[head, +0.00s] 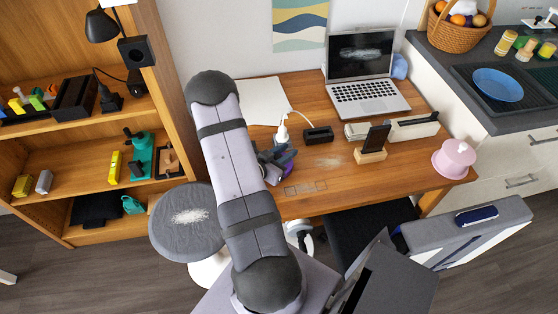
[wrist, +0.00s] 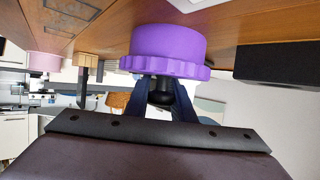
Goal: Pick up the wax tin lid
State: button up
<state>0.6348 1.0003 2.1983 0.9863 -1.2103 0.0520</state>
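The wax tin shows purple in the wrist view, where the picture is turned over and the table is at the top. Its smooth round body (wrist: 168,42) meets the scalloped wax tin lid (wrist: 165,68), which has a black knob in its middle. My gripper (wrist: 160,90) has one blue finger on each side of this knob, with no clear gap. I cannot tell whether the tin touches the table. In the head view, my gripper (head: 272,160) is low over the table's front left, and only a little purple shows beside it.
The wooden desk (head: 333,190) holds a laptop (head: 366,90), a black box (head: 318,134), a phone on a stand (head: 373,143) and a pink lidded pot (head: 454,158). A white charger (head: 282,134) stands just behind my gripper. A shelf unit and a round stool (head: 187,235) are left.

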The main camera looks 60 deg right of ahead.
jog(key=shift+r, duration=0.1)
grip_shut()
notch_tip(320, 180, up, 10)
dwell(0.6)
